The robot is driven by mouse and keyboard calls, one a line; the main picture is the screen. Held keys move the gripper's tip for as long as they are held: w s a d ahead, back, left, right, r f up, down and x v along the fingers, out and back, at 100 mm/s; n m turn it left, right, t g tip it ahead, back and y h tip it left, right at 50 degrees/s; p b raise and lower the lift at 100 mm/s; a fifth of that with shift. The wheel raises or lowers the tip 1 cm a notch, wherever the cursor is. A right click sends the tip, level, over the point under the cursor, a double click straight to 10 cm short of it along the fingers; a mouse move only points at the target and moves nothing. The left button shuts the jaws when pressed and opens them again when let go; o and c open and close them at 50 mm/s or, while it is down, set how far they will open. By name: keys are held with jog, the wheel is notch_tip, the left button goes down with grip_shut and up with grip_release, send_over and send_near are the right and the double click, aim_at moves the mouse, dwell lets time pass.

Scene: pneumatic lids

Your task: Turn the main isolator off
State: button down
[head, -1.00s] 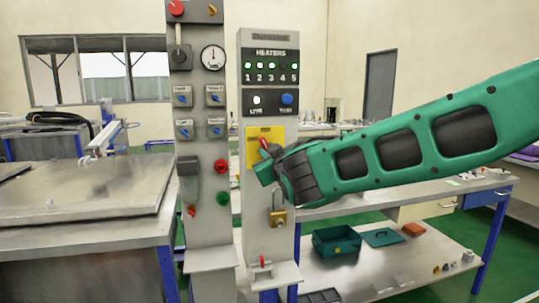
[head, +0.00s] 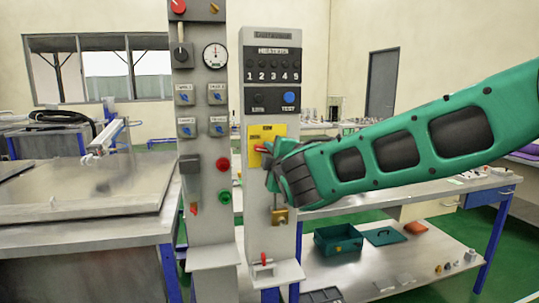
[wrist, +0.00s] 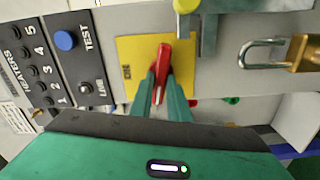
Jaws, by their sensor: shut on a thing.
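The main isolator is a red handle (head: 261,148) on a yellow plate (head: 279,131), on the front of the grey heaters panel. In the head view the handle points left, roughly level. In the wrist view the red handle (wrist: 164,55) sits between the two green fingers of my gripper (wrist: 161,88), against the yellow plate (wrist: 128,52). My gripper is shut on the handle and also shows in the head view (head: 267,160), partly hiding the plate. An "ON" label shows on the plate in the wrist view. The five heater lamps (head: 272,64) and the live lamp (head: 258,98) are dark.
A brass padlock (head: 280,216) hangs below the isolator and shows close by in the wrist view (wrist: 303,53). A grey column (head: 205,145) with switches and a gauge stands to the left. A metal bench (head: 90,190) lies further left, a shelved workbench to the right.

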jog(key=shift+d+f+n, duration=0.1)
jog(key=shift+f+n, duration=0.2)
jog(key=shift+n, duration=0.8)
jog(key=c, duration=1.7)
grip_release()
jog(key=shift+s+r, duration=0.1)
jog(key=shift+s, duration=0.35)
jog(key=v, duration=0.9)
jog(key=shift+s+d, duration=0.2)
jog(key=shift+s, duration=0.2)
